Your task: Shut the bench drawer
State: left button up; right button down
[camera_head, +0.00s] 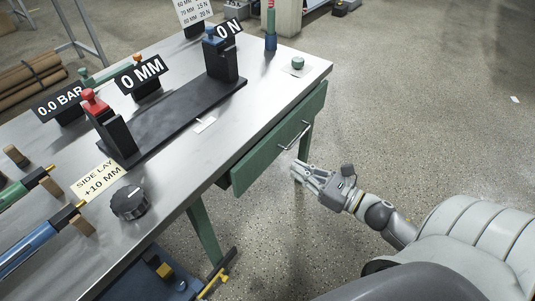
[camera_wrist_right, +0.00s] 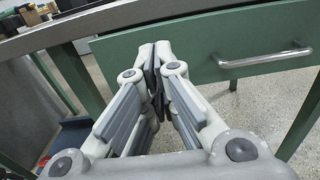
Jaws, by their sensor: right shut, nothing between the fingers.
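The bench drawer has a green front (camera_head: 262,153) under the bench top's right edge, with a silver bar handle (camera_head: 293,134). The front appears to stand a little out from the bench edge; I cannot tell exactly how far. In the right wrist view the drawer front (camera_wrist_right: 205,65) crosses the upper part, with its handle (camera_wrist_right: 265,58) at the right. My right gripper (camera_head: 299,168) is shut and empty, before the drawer front. Its fingertips (camera_wrist_right: 156,58) overlap the front left of the handle; contact is unclear. My left gripper is not in view.
The metal bench top (camera_head: 190,160) carries a black fixture (camera_head: 180,118), a black knob (camera_head: 130,203) and several signs. A green bench leg (camera_head: 204,232) stands below the near side.

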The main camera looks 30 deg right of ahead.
aim_at(263, 148)
jog(key=x, duration=1)
jog(key=shift+w, duration=0.1)
jog(key=shift+b+x, duration=0.3)
jog(key=shift+x, duration=0.6)
jog(key=shift+w+r, duration=0.1)
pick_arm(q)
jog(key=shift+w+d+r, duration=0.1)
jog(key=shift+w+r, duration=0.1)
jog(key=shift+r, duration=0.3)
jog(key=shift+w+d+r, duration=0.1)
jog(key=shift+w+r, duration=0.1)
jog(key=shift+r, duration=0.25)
pick_arm(e)
jog(key=shift+r, duration=0.15)
jog(key=shift+d, duration=0.1)
